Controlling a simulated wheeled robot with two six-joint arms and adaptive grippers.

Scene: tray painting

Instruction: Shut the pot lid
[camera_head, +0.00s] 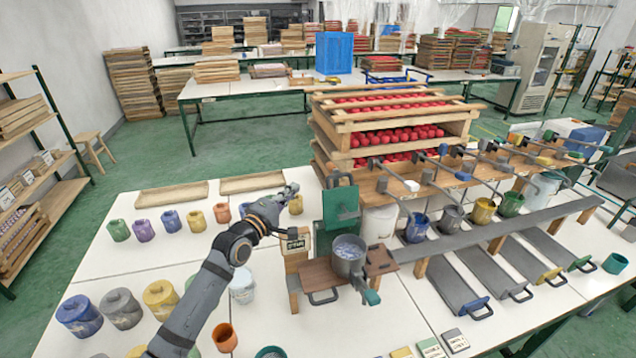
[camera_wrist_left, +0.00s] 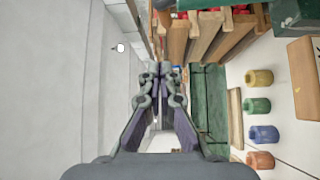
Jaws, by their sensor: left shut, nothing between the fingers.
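A grey metal pot (camera_head: 349,262) stands on a brown wooden board, with its open top and grey contents showing. A green plate (camera_head: 341,205) that looks like its lid stands upright behind the pot, so the pot is open. My left gripper (camera_head: 292,189) is shut and empty, to the left of the green plate's upper part and apart from it in the head view. Its shut fingers (camera_wrist_left: 159,72) also show in the left wrist view, with nothing between them. My right gripper is not in view.
A wooden rack (camera_head: 395,140) with red round items stands behind the pot. Several colored cups (camera_head: 171,221) stand on the white table at left. Long-handled ladles and grey troughs (camera_head: 490,265) fill the right side. An orange cup (camera_head: 224,337) stands near my left arm.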

